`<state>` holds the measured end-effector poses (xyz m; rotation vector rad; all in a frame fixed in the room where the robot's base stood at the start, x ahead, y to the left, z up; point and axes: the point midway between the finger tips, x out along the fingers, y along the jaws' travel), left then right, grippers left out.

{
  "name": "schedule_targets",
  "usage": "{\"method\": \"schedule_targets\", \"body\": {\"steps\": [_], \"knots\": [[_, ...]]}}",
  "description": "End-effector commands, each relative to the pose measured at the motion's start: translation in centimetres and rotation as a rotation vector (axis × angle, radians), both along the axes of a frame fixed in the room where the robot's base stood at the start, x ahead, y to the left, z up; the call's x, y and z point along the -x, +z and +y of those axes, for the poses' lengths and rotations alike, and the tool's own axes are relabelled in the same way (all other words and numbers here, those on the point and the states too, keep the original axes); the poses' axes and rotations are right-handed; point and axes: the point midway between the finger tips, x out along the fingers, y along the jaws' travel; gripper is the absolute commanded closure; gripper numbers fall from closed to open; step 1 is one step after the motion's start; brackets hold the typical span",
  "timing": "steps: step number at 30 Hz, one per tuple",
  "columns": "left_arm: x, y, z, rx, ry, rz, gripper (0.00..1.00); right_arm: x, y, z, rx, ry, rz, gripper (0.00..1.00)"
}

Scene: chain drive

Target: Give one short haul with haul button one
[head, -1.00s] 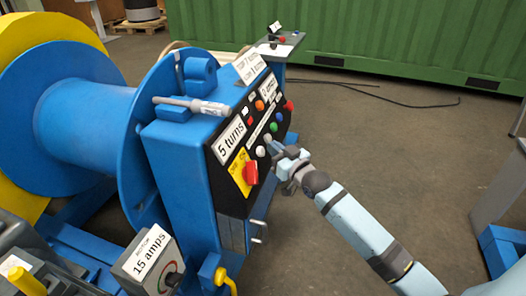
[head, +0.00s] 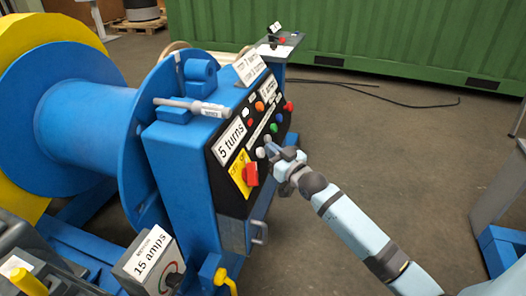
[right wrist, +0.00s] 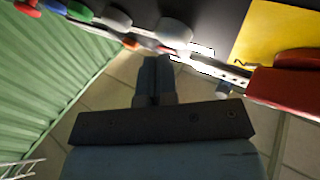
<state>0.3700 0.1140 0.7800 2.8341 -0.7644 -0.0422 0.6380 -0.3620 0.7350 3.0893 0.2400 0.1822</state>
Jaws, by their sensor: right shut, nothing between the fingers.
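The black control panel (head: 225,175) is on the side of a blue winch housing. Two pale round buttons (head: 261,152) sit in its lower row, beside blue and green ones. I cannot read which is haul button one. My right gripper (head: 269,147) is shut and empty, with its tips at the pale buttons. In the right wrist view, its closed fingers (right wrist: 157,65) point at the nearer large pale button (right wrist: 173,34); the tips appear very close, but I cannot tell whether they touch. My left gripper is not in view.
A red switch (head: 251,174) on a yellow plate sits just left of the pale buttons. A "5 turns" sign (head: 231,138) is above it. The blue drum (head: 85,120) stands left, and a "15 amps" box (head: 150,262) is in front. Open floor (head: 370,150) lies right.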

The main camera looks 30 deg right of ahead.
Motion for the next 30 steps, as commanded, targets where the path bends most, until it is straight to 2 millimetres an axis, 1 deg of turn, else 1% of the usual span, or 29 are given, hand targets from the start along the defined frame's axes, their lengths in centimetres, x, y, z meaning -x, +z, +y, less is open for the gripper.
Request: {"method": "schedule_targets", "body": {"steps": [30], "knots": [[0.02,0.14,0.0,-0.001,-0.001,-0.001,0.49,-0.59,-0.4,0.49,0.0,0.0,0.0,1.0]]}}
